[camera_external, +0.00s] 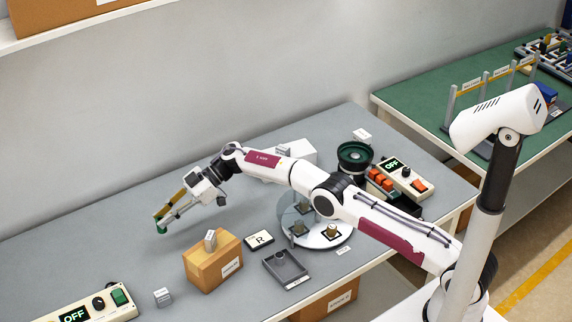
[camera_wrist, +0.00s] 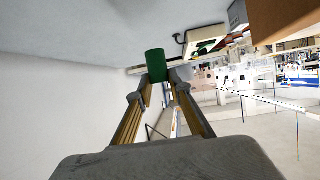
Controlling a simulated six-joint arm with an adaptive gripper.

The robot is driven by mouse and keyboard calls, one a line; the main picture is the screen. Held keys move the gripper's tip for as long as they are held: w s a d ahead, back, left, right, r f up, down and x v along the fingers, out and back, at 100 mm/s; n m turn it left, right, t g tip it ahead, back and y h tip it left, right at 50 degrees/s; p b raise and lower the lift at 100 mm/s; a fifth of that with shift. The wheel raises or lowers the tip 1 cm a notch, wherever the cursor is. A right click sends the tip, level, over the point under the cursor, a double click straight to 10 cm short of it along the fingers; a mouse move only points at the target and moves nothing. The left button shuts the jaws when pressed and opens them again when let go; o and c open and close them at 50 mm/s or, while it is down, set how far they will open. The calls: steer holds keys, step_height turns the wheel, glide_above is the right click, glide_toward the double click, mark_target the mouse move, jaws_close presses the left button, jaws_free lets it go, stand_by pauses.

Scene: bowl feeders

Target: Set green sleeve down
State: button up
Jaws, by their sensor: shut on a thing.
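The green sleeve (camera_wrist: 155,66) is a small dark green cylinder between my fingertips in the wrist view. It also shows as a small green piece (camera_external: 161,229) at the fingertips in the external view. My gripper (camera_wrist: 160,84) is shut on it. In the external view, my gripper (camera_external: 163,221) reaches out to the left, and the sleeve appears held above the grey bench (camera_external: 90,245). The exact gap between sleeve and bench is hard to tell.
A cardboard box (camera_external: 213,262) stands right of my gripper. Beyond it are a grey tray (camera_external: 286,268), an R card (camera_external: 259,240), a round disc fixture (camera_external: 322,236) and a green bowl feeder (camera_external: 354,154). A control box (camera_external: 90,305) sits front left. The bench around my gripper is clear.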

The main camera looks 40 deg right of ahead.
steer(key=shift+f, duration=2.3)
steer(key=shift+f, duration=1.85)
steer(key=shift+f, duration=0.15)
steer(key=o, duration=0.8)
steer(key=shift+d+r, duration=0.2)
steer(key=shift+r, duration=0.05)
steer(key=shift+d+r, duration=0.1)
steer(key=shift+d, duration=0.05)
steer(key=shift+v, duration=5.6)
